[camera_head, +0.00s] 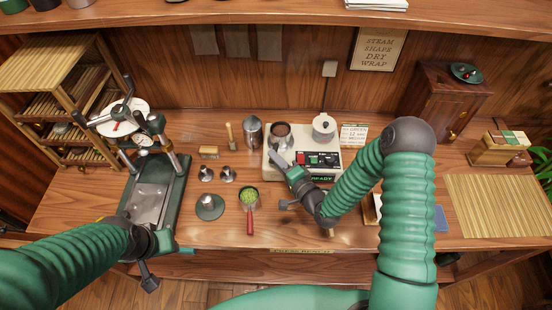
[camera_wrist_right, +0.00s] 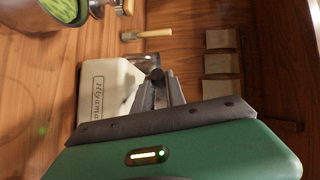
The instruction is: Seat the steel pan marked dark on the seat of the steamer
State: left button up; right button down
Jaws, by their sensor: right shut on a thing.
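The white steamer (camera_head: 333,166) stands at the back middle of the table, and its white side shows in the right wrist view (camera_wrist_right: 105,88). A steel pan with dark brown contents (camera_head: 282,130) is at the steamer's left part; I cannot tell whether it rests on the seat or is just above it. No marking on it is readable. My right gripper (camera_head: 276,156) is in front of this pan, shut on its handle. The fingers partly hide the handle and the seat. My left gripper (camera_head: 184,250) is at the table's front left, its jaws unclear.
A pan of green leaves (camera_head: 248,194) with a red handle lies in front. A bamboo mat (camera_head: 497,206) lies right.

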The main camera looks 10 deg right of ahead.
jog(key=shift+f, duration=0.25)
jog(key=c, duration=1.3)
grip_release()
